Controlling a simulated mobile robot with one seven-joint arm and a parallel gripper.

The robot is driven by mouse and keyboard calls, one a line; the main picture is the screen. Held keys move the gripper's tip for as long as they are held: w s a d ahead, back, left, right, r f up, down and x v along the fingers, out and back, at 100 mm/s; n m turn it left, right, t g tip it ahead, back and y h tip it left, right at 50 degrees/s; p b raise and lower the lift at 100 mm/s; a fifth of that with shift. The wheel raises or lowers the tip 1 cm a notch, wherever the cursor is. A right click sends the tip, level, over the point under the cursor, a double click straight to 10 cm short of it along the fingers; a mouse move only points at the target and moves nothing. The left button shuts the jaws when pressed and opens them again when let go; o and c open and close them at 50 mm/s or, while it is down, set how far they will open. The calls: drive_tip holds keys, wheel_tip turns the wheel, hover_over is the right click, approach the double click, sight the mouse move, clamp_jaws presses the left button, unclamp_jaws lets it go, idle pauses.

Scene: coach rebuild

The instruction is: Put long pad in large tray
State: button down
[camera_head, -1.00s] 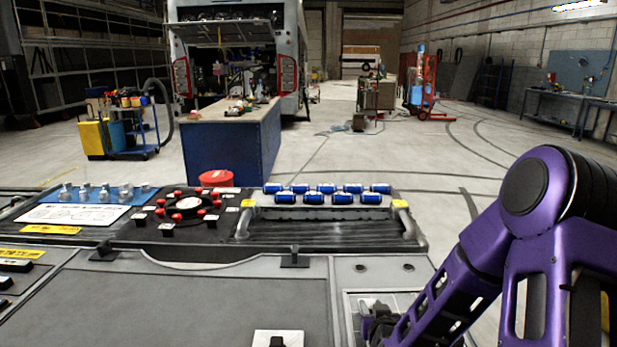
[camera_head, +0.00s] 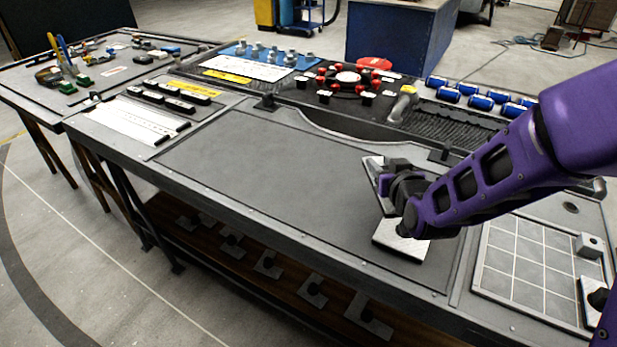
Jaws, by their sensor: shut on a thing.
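My gripper (camera_head: 388,188) is shut at the end of my purple arm, over the right part of the large tray. The tray is the wide dark-grey recess (camera_head: 270,165) in the bench top. A narrow light plate with a dark edge (camera_head: 372,165), which looks like the long pad, is at the jaws; the gripper hides much of it. A broader whitish plate (camera_head: 405,248) shows just below the gripper, in the tray's near right part. I cannot tell whether the held pad touches the tray or that plate.
A gridded tray (camera_head: 525,265) lies at right, with a dark-handled pad (camera_head: 597,300) at its near corner. Blue cylinders (camera_head: 470,95) and a red-knobbed black panel (camera_head: 348,80) stand behind. The large tray's left and middle are clear.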

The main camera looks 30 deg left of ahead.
drive_tip(key=s+a+r+n+g+y, duration=0.1)
drive_tip(key=s+a+r, duration=0.1)
drive_tip(key=s+a, duration=0.3)
drive_tip(key=b, duration=0.2)
hover_over(342, 211)
drive_tip(key=shift+n+y, duration=0.3)
wheel_tip(342, 211, down, 10)
drive_tip(key=shift+w+r, duration=0.1)
drive_tip(key=shift+r, duration=0.1)
drive_tip(key=shift+f, duration=0.1)
drive_tip(key=shift+f+b, duration=0.5)
drive_tip(key=shift+b, duration=0.05)
drive_tip(key=c, duration=0.6)
unclamp_jaws()
drive_tip(key=shift+f, duration=0.15)
